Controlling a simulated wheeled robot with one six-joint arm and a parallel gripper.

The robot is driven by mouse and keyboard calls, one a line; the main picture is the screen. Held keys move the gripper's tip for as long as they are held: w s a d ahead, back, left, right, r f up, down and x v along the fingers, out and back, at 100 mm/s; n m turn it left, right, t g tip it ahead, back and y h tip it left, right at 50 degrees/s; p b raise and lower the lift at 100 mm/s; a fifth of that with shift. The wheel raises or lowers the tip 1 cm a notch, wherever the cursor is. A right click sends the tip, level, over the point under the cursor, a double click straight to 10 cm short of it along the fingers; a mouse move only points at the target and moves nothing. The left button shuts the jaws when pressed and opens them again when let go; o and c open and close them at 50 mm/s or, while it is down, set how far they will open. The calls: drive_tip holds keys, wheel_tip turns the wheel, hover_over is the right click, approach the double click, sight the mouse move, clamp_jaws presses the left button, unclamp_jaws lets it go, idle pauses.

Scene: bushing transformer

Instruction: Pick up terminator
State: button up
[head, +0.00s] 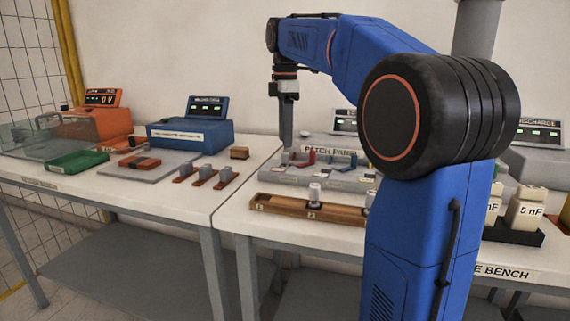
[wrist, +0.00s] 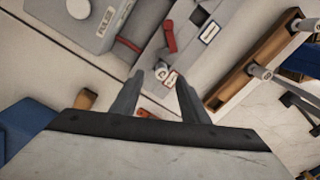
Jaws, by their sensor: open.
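My gripper (head: 287,140) is open and points straight down over the left end of the grey patch panel (head: 268,176) in the head view. In the wrist view its two fingers (wrist: 165,78) are apart. A small pale round-topped piece (wrist: 161,71) shows near and between the fingertips, beside a small white label; it may be the terminator, but I cannot tell for sure. No contact between it and the fingers is visible. The patch panel also shows in the wrist view (wrist: 186,55), with red pieces on it. In the head view the spot under the fingers is too small to read.
A wooden rack (head: 272,204) with white-topped pieces stands in front of the panel; it is at right in the wrist view (wrist: 237,82). A tan block (head: 239,153) and blue instrument (head: 190,130) stand left. My arm hides the bench's middle right.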

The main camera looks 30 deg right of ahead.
sight(285, 152)
drive_tip(key=shift+s+f, duration=0.15)
drive_tip(key=shift+f, duration=2.8)
clamp_jaws()
